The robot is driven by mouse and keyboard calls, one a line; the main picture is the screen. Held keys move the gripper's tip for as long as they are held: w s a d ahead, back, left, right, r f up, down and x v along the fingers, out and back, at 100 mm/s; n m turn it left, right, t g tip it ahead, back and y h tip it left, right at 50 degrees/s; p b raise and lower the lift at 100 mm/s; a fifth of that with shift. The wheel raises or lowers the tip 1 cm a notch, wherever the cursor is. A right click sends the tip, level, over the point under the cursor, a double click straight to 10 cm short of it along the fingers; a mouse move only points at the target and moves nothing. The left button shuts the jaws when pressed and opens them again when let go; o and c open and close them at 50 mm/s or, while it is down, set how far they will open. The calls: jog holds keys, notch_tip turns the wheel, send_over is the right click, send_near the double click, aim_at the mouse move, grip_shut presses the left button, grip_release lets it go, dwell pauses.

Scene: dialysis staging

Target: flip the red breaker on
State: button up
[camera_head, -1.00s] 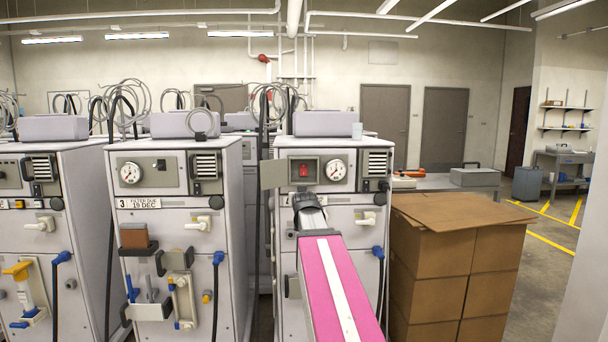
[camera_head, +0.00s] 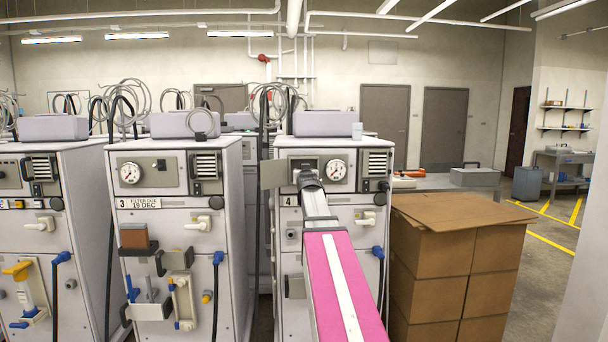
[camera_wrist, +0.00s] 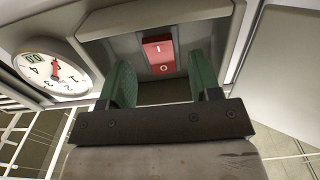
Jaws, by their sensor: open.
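The red breaker (camera_wrist: 159,54) sits in a recessed grey pocket of the machine marked 4, and shows in the wrist view with a white line mark and a white circle mark. Which way its rocker is tipped I cannot tell. My gripper (camera_wrist: 161,70) is open, its green fingers on either side of the breaker in the wrist view, with nothing between them. Whether they touch anything is unclear. In the head view my gripper (camera_head: 307,179) is at the pocket and hides the breaker.
A round gauge (camera_head: 337,170) is right beside the pocket. The pocket's small door (camera_head: 273,174) stands open at its left. A vent grille and a valve handle are farther right. Stacked cardboard boxes (camera_head: 455,255) stand right of the machine; another machine (camera_head: 180,240) is at left.

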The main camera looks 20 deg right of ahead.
jog(key=shift+x, duration=1)
jog(key=c, duration=0.9)
jog(key=shift+f+t, duration=0.15)
jog(key=shift+t, duration=0.35)
